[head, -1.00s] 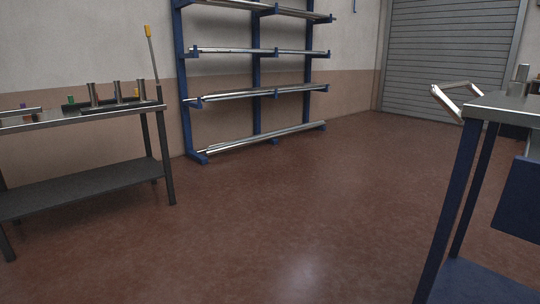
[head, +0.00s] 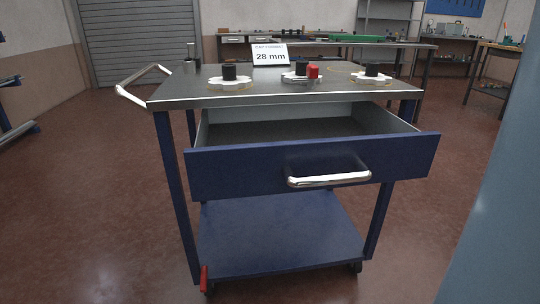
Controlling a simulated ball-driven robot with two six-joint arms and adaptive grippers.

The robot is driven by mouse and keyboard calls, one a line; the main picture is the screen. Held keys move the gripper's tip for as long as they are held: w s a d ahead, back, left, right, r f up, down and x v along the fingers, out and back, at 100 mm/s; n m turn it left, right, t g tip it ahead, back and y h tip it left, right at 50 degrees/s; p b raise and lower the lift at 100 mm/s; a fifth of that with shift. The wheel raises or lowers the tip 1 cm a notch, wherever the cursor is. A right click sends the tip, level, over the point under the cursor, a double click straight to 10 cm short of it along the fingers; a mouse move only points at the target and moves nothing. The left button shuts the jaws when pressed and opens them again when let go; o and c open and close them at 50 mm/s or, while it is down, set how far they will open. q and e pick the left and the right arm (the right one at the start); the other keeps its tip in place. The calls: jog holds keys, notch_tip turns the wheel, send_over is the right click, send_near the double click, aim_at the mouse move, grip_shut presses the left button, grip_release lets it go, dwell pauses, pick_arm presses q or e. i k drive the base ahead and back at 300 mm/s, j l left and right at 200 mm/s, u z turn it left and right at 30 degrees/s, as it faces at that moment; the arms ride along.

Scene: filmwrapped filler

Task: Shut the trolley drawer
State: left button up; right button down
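The blue trolley (head: 172,180) stands in front of me in the head view, with a grey metal top. Its drawer (head: 235,175) is pulled out towards me, and its grey inside shows no contents. A shiny bar handle (head: 330,179) is on the blue drawer front. Neither of my grippers is in view.
On the trolley top are a "28 mm" sign (head: 271,55), several white parts with black knobs, and a red piece (head: 313,72). A push handle (head: 130,92) juts out left. A blue-grey surface (head: 495,220) fills the right edge.

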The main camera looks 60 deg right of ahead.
aim_at(266, 150)
jog(key=z, duration=2.05)
jog(key=i+j+z, duration=0.1)
jog(key=j, duration=0.15)
